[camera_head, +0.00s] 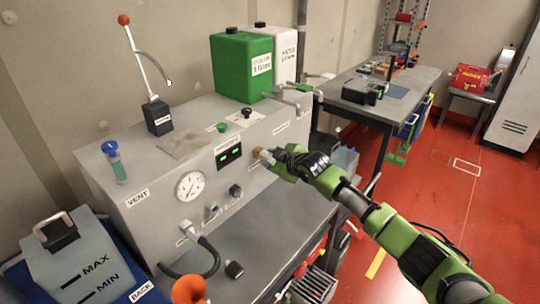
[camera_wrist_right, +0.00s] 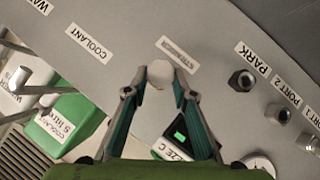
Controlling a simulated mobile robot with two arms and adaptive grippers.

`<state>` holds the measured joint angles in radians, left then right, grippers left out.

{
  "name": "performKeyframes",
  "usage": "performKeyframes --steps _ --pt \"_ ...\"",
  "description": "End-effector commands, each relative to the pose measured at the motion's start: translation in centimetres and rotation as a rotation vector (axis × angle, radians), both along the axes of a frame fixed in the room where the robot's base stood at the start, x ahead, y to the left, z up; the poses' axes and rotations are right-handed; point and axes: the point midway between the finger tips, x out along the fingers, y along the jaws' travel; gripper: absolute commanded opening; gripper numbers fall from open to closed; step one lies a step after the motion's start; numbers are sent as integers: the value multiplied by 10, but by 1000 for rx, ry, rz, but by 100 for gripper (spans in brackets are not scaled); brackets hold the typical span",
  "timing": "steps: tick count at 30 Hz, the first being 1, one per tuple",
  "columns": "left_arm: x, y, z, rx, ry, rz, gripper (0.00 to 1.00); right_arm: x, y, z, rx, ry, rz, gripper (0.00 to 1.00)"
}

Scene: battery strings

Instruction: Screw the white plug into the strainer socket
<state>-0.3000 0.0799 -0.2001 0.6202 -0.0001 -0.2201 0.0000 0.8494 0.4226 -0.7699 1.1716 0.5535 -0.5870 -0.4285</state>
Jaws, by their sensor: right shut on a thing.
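The white plug (camera_wrist_right: 160,73) shows as a pale, six-sided piece between the fingertips of my right gripper (camera_wrist_right: 160,88) in the right wrist view. The gripper is shut on it, against the grey panel just below a blurred label (camera_wrist_right: 178,53) that seems to read STRAINER. The strainer socket is hidden behind the plug, and I cannot tell how far the plug is in. In the head view my right gripper (camera_head: 272,158) reaches the panel's front from the right, with a tan piece at its tip. My left gripper is not in view.
The grey machine (camera_head: 150,215) carries a gauge (camera_head: 189,186), a small display (camera_head: 229,155) and dark fittings, including the PARK fitting (camera_wrist_right: 242,80). A black hose (camera_head: 208,255) hangs below left.

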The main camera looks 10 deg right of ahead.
Motion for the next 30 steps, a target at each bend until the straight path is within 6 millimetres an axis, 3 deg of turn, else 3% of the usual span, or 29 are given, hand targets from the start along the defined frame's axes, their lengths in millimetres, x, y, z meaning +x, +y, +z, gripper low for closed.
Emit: performKeyframes --steps 17,30 --pt "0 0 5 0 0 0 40 1 -2 1 108 85 -1 0" --pt "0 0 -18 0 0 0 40 4 -5 0 274 213 -3 0"
